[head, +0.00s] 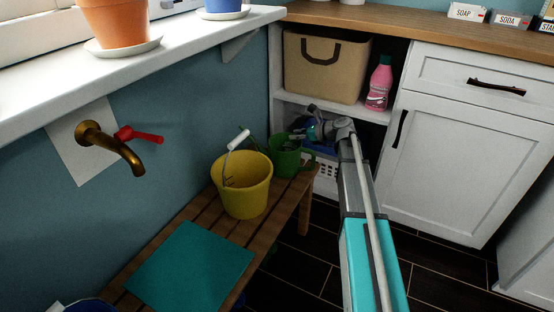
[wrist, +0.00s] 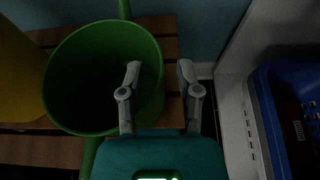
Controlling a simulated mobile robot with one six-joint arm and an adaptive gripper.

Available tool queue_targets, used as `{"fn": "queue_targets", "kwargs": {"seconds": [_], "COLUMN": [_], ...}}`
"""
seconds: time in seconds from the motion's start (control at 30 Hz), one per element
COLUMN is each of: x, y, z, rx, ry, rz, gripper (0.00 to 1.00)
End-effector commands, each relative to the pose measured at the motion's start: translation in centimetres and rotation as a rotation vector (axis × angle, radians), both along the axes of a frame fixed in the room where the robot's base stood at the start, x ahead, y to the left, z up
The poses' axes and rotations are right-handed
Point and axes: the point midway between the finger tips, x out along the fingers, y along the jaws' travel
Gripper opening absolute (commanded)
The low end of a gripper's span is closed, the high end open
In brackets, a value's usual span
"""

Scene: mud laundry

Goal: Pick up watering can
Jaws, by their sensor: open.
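The green watering can (head: 285,162) stands upright at the far end of the wooden bench, behind the yellow bucket. In the wrist view, I look down into the round open top of the watering can (wrist: 75,75). A green spout or handle part sticks out at its top and another at its bottom. My gripper (wrist: 159,72) is open, with the left finger over the can's opening and the right finger outside its right wall. I cannot tell how deep the fingers reach. In the head view, my gripper (head: 318,127) is just right of the can.
The yellow bucket (head: 242,190) stands close beside the can on the slatted bench (head: 188,213). A teal sheet (head: 190,265) lies nearer on the bench. The shelf unit's white side panel (wrist: 238,60) and a blue container (wrist: 275,85) are to the right.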

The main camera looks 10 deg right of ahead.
Motion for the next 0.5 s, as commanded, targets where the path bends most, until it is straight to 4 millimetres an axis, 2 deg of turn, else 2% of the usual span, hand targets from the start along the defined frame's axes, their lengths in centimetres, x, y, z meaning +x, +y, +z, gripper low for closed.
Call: {"fn": "queue_targets", "kwargs": {"seconds": [0.13, 0.5], "x": [0.53, 0.53], "y": [0.67, 0.74], "z": [-0.42, -0.37], "rx": [0.000, 0.000], "ry": [0.000, 0.000], "rz": [-0.001, -0.001], "gripper": [0.44, 0.44]}}
